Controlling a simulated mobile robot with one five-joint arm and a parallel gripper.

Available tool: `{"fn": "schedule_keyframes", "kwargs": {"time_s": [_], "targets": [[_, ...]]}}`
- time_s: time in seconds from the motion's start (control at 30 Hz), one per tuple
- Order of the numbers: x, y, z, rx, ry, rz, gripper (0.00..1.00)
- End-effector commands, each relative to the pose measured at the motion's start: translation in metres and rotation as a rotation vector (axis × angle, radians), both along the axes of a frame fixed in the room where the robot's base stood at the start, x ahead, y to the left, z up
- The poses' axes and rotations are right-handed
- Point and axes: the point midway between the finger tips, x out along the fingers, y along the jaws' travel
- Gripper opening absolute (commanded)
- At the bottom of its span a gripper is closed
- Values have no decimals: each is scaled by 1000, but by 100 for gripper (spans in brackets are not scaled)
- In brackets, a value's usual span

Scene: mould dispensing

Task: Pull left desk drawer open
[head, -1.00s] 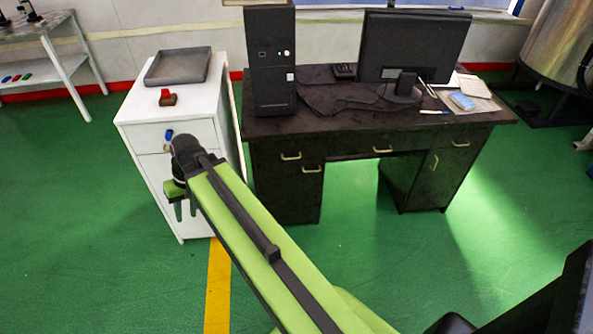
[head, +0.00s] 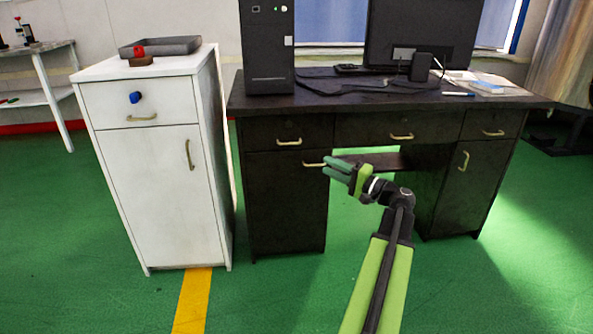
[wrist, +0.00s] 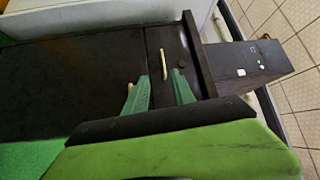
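The left desk drawer (head: 262,133) is a dark, closed front under the left end of the desktop, with a pale brass handle (head: 289,142). My gripper (head: 326,168) is in front of the desk, appearing to the right of and below that handle in the head view. In the wrist view, its two green fingers (wrist: 162,80) are apart and empty. The drawer handle (wrist: 163,63) shows just beyond the fingertips, between their lines. The handle of the door below (wrist: 130,87) is partly hidden by the left finger.
A white cabinet (head: 160,180) stands left of the desk, with a grey tray (head: 160,47) and a red-handled item on top. A black computer tower (head: 268,50) and a monitor (head: 420,35) stand on the desk. Green floor in front is clear.

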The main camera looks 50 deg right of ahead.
Motion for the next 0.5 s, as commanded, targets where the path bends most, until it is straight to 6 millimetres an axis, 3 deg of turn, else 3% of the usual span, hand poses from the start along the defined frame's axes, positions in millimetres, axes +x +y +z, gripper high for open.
{"fn": "schedule_keyframes", "kwargs": {"time_s": [0.1,0.27,0.5], "targets": [[-12,-12,-2,7,-28,-25,31],[-8,-11,2,7,-29,-24,31],[39,-7,10,8,-27,-20,31]]}}
